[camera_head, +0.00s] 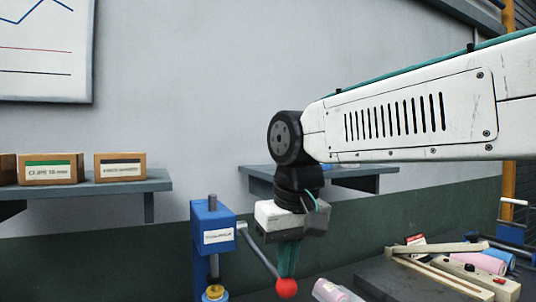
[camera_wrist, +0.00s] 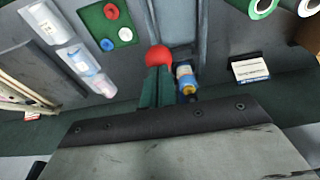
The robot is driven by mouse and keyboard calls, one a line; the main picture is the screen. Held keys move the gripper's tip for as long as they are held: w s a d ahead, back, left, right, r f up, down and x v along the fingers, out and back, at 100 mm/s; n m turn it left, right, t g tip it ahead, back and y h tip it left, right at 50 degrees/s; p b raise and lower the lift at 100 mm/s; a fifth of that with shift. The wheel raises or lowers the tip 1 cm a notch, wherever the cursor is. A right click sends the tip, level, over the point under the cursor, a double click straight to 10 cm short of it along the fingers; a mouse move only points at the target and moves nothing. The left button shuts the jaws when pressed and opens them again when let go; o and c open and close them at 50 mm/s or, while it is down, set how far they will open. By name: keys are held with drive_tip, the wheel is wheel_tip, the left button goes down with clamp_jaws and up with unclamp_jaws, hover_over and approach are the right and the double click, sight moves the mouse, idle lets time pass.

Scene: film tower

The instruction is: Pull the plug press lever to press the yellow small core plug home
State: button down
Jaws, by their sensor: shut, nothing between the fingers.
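The plug press (camera_head: 217,240) is a blue upright block with a white label and a grey post on top. Its grey lever (camera_head: 260,255) slants down to the right and ends in a red ball knob (camera_head: 287,288), also in the wrist view (camera_wrist: 158,56). The yellow plug (camera_head: 214,293) shows under the press head at the bottom edge of the head view; how deep it sits cannot be told. My gripper (camera_head: 287,270) points down with its green fingers shut and empty. Its tips are right at the red knob; whether they touch cannot be told.
In the wrist view, a green tray (camera_wrist: 97,38) holds red, blue and white round pieces, with rolls (camera_wrist: 85,70) left of it. A wooden-armed device (camera_head: 440,268) and a pink roll (camera_head: 335,291) lie right of my gripper. Boxes (camera_head: 120,166) sit on a wall shelf.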

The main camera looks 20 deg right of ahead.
drive_tip(key=shift+f, duration=0.1)
drive_tip(key=shift+w+f, duration=0.15)
drive_tip(key=shift+f, duration=0.6)
drive_tip(key=shift+w+f, duration=0.1)
drive_tip(key=shift+f, duration=0.6)
drive_tip(key=shift+r, duration=0.1)
drive_tip(key=r, duration=0.7)
drive_tip(key=shift+s+r, duration=0.1)
drive_tip(key=shift+s, duration=0.2)
wheel_tip(320, 180, up, 7)
drive_tip(key=w, duration=0.1)
drive_tip(key=shift+w, duration=0.2)
drive_tip(key=shift+r, duration=0.1)
